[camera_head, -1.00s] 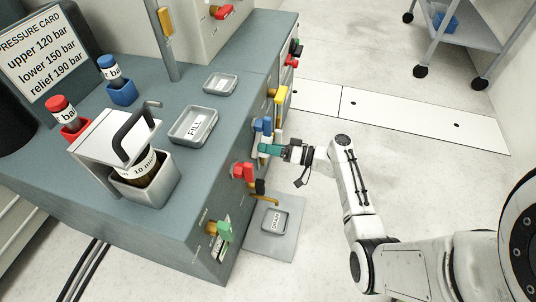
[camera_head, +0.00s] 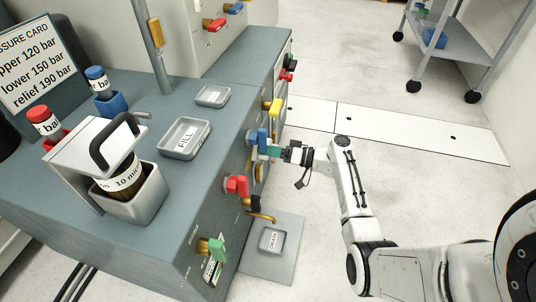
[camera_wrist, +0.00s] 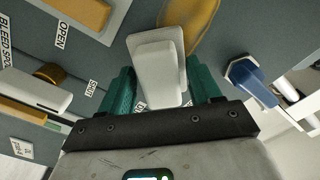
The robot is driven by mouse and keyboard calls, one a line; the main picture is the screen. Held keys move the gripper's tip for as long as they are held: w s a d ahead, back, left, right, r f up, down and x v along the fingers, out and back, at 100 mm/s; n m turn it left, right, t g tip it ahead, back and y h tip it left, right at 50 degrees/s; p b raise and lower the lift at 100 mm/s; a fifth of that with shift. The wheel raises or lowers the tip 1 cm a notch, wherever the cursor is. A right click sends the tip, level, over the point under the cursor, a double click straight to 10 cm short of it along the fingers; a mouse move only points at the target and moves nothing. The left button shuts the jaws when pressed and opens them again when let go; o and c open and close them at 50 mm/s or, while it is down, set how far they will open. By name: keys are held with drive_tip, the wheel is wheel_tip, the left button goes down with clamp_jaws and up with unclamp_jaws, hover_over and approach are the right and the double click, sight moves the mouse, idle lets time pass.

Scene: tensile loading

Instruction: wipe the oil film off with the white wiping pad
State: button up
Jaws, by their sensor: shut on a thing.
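My gripper (camera_wrist: 160,92) is shut on a white block, which I take to be the white wiping pad (camera_wrist: 158,65), held between its teal fingers. In the head view my gripper (camera_head: 268,152) is at the side face of the grey-blue bench, close to a blue handle (camera_head: 258,137). An amber, glossy patch, likely the oil film (camera_wrist: 203,22), shows on the panel just beyond the pad in the wrist view. The pad overlaps its left edge in the picture. I cannot tell if the pad touches the panel. The fingers hide part of the panel.
A blue handle (camera_wrist: 250,80) sits right of the pad in the wrist view. A red handle (camera_head: 236,185), a green handle (camera_head: 214,248) and a yellow handle (camera_head: 273,106) stick out from the bench side. A drain tray (camera_head: 271,240) lies below.

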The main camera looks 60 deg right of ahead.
sight(257, 156)
drive_tip(key=shift+s+a+p, duration=0.25)
drive_tip(key=shift+a+p, duration=0.2)
drive_tip(key=shift+a, duration=0.4)
drive_tip(key=shift+s+a+p, duration=0.2)
drive_tip(key=shift+a+p, duration=0.2)
drive_tip(key=shift+a, duration=0.4)
drive_tip(key=shift+s+a+p, duration=0.45)
drive_tip(key=shift+a, duration=0.7)
drive_tip(key=shift+s+a+p, duration=0.4)
drive_tip(key=shift+s+a, duration=0.1)
drive_tip(key=shift+a, duration=0.6)
drive_tip(key=shift+s+a+p, duration=0.45)
drive_tip(key=shift+a, duration=0.7)
drive_tip(key=shift+v, duration=3)
drive_tip(key=shift+s, duration=0.15)
drive_tip(key=v, duration=0.2)
drive_tip(key=shift+s+d, duration=0.25)
drive_tip(key=shift+s, duration=0.1)
